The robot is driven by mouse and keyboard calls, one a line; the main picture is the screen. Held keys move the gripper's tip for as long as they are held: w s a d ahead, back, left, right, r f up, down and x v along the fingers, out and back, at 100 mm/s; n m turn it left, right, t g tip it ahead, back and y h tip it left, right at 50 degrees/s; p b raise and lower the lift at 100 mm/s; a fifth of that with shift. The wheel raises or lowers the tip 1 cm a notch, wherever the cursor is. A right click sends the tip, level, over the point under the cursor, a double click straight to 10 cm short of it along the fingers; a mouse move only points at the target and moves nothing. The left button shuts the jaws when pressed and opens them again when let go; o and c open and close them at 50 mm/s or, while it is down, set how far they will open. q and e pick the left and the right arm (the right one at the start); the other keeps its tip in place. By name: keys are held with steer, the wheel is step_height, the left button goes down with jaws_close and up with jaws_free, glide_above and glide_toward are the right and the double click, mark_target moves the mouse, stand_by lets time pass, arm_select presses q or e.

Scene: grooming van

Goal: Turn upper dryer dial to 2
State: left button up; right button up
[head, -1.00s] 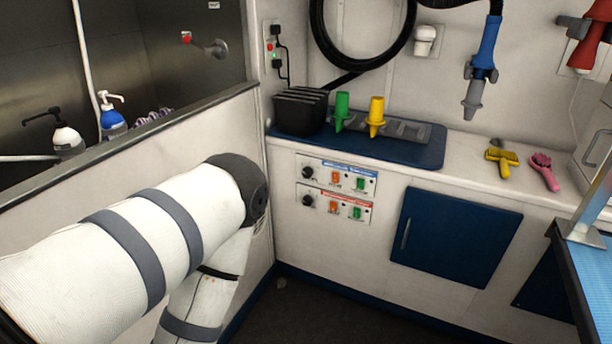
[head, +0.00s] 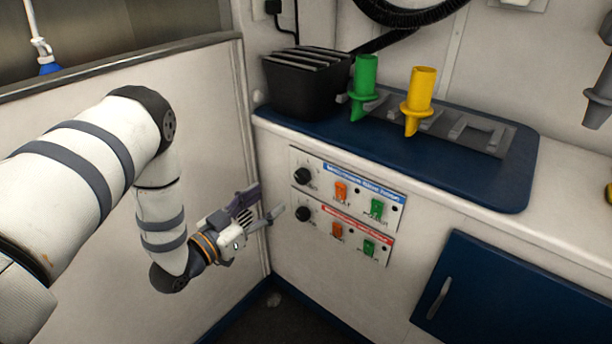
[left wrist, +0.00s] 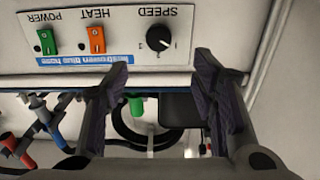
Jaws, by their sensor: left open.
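The upper dryer dial (head: 303,175) is a round black knob at the left end of the upper control panel (head: 330,168), which has a blue label strip. In the left wrist view, which is upside down, the dial (left wrist: 159,38) sits under the word SPEED with a small white mark on it. My left gripper (head: 268,203) is open and empty, left of the panels and apart from the dial. In the left wrist view its fingers (left wrist: 160,75) stand spread on either side below the dial. My right gripper is not in view.
A lower panel with a red strip has a similar black dial (head: 303,214). Orange (head: 341,191) and green (head: 377,208) switches sit right of the upper dial. The counter edge overhangs above, with a black slotted box (head: 303,85) and green and yellow nozzles. A side wall stands close on the left.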

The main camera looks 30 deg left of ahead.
mark_target(299, 177)
arm_select(q)
steer(key=w, duration=0.7)
steer(key=w+d+b, duration=0.1)
steer(key=w, duration=0.2)
steer(key=shift+w, duration=0.2)
steer(key=c, duration=1.1)
